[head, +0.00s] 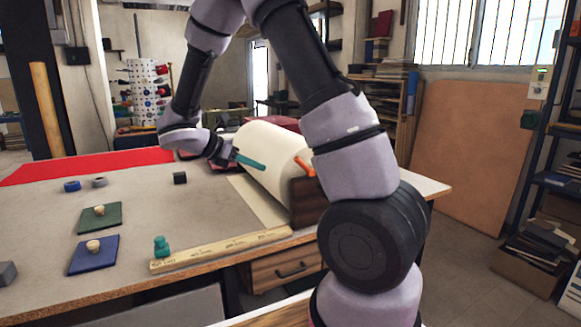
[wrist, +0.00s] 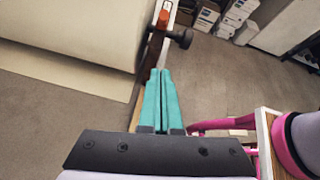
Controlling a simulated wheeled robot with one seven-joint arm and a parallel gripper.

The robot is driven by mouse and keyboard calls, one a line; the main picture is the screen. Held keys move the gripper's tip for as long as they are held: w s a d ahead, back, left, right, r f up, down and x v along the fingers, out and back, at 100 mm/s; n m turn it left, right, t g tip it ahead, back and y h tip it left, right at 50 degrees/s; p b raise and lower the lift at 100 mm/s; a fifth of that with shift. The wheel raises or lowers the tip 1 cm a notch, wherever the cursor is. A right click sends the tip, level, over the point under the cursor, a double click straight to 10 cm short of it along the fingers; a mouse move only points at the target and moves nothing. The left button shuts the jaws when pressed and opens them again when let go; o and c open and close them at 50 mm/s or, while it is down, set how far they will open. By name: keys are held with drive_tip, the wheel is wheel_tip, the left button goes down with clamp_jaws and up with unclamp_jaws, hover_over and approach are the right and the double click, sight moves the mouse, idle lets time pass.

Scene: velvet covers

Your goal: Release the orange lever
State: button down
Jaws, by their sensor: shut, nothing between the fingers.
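The orange lever (head: 304,167) sits at the near end of a large cream roll (head: 268,150), above a brown wooden end block (head: 303,200). In the wrist view the orange lever (wrist: 163,19) is at the top, on the end piece beside the roll (wrist: 75,30), with a dark knob (wrist: 181,38) just below it. My gripper (head: 262,166) has teal fingers and appears in front of the roll, to the left of the lever. In the wrist view my gripper (wrist: 161,72) is shut and empty, its tips pointing toward the lever with a gap between.
The grey-topped table (head: 150,210) holds a wooden ruler (head: 222,248) along its front edge, a teal object (head: 161,247), a green pad (head: 100,220) and a blue pad (head: 93,256) with knobs. A red cloth (head: 85,167) lies at the back left.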

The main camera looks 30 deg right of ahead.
sight(304, 166)
drive_tip(key=x, duration=0.9)
drive_tip(key=shift+d+f, duration=0.25)
drive_tip(key=shift+d, duration=0.1)
drive_tip(key=shift+w+d+r, duration=0.25)
drive_tip(key=shift+d+r, duration=0.45)
drive_tip(key=shift+w+d+r, duration=0.2)
drive_tip(key=shift+d+r, duration=0.45)
drive_tip(key=shift+d, duration=0.1)
drive_tip(key=shift+r, duration=0.1)
drive_tip(key=shift+d+r+y, duration=0.1)
drive_tip(key=shift+r+y, duration=0.05)
drive_tip(key=shift+y, duration=0.25)
